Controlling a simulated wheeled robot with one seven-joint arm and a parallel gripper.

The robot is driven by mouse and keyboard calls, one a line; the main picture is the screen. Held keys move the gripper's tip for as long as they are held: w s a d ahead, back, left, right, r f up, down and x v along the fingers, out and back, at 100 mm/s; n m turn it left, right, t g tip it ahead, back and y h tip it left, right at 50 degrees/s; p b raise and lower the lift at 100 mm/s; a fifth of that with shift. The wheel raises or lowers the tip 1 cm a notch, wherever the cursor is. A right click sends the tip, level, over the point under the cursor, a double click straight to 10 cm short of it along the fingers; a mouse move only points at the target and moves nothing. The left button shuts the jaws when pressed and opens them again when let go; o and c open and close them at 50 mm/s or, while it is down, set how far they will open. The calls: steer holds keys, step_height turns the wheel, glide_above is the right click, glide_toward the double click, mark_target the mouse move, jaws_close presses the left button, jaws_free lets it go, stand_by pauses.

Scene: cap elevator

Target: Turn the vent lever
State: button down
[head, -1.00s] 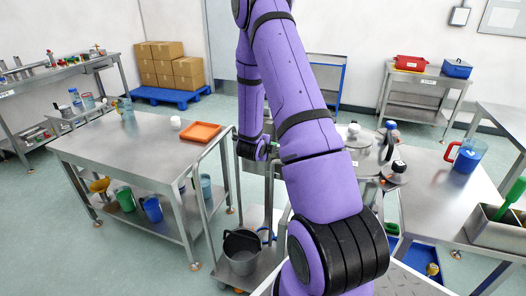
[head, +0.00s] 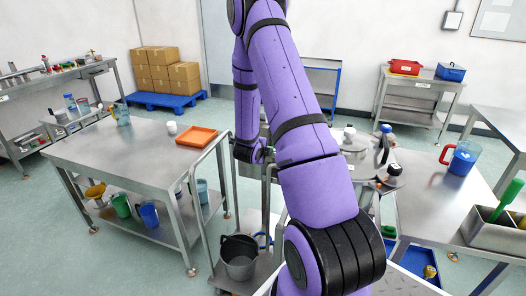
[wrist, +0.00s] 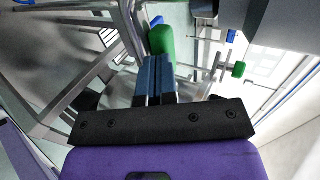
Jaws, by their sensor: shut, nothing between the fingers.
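In the wrist view my gripper (wrist: 154,66) shows as two blue fingers side by side, shut and empty. A green grip (wrist: 160,40) with a blue end lies just beyond the fingertips; I cannot tell whether they touch it. It may be the vent lever, but the frames do not make this certain. A smaller green knob (wrist: 238,70) sits farther right on metal pipework. In the head view a small green part (head: 270,151) shows beside my purple wrist, near the steel vessel (head: 355,146). My forearm hides much of the vessel and its fittings.
A steel table (head: 110,150) with an orange tray (head: 198,136) stands left. A trolley with a grey bucket (head: 239,256) and tubular rails is close to my arm. A bench with a blue jug (head: 464,158) stands right. Open floor lies at the far left.

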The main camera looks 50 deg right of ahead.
steer(key=shift+w+d, duration=0.55)
steer(key=shift+d, duration=0.2)
steer(key=shift+w+d, duration=0.4)
steer(key=shift+d, duration=0.2)
steer(key=shift+w, duration=0.1)
